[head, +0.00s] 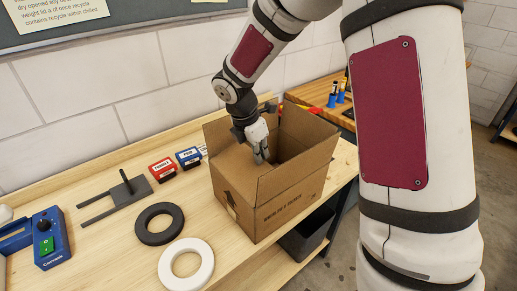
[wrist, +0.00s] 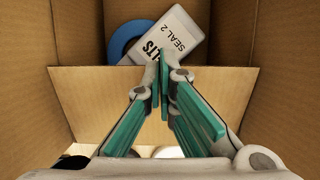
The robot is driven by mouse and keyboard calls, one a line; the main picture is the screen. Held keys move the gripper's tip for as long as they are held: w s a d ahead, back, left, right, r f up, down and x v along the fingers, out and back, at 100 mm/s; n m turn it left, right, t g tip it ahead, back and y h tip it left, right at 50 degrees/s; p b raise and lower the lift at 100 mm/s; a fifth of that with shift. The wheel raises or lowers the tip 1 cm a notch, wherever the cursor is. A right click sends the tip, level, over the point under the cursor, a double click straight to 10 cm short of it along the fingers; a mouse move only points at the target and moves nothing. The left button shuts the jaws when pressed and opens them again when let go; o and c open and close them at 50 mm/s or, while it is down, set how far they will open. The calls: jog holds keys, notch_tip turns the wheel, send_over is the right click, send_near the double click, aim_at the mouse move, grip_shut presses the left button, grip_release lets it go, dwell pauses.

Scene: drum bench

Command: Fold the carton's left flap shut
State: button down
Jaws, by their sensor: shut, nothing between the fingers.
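The brown carton (head: 290,208) stands on the bench with its top open. Its left flap (head: 232,172) is raised on the side facing the rings, and its tilt is hard to judge in the head view. In the wrist view the flap (wrist: 95,105) spans the middle, its upper edge crossing in front of the carton's contents. My gripper (head: 262,157) is at the carton's mouth, just beyond this flap. Its fingers (wrist: 162,75) are shut and empty, with the tips near the flap's upper edge. I cannot tell whether they touch it.
A blue ring (wrist: 126,38) and a white labelled box (wrist: 170,38) lie inside the carton. A black ring (head: 160,223) and a white ring (head: 187,264) lie left of it. Red (head: 163,170) and blue (head: 188,158) boxes sit behind. Other flaps stand up around the opening.

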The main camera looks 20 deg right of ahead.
jog(key=shift+x, duration=1.1)
jog(key=shift+w+d, duration=0.1)
jog(key=shift+d, duration=0.05)
jog(key=shift+r, duration=0.2)
jog(key=shift+r+p, duration=0.3)
jog(key=shift+r, duration=0.4)
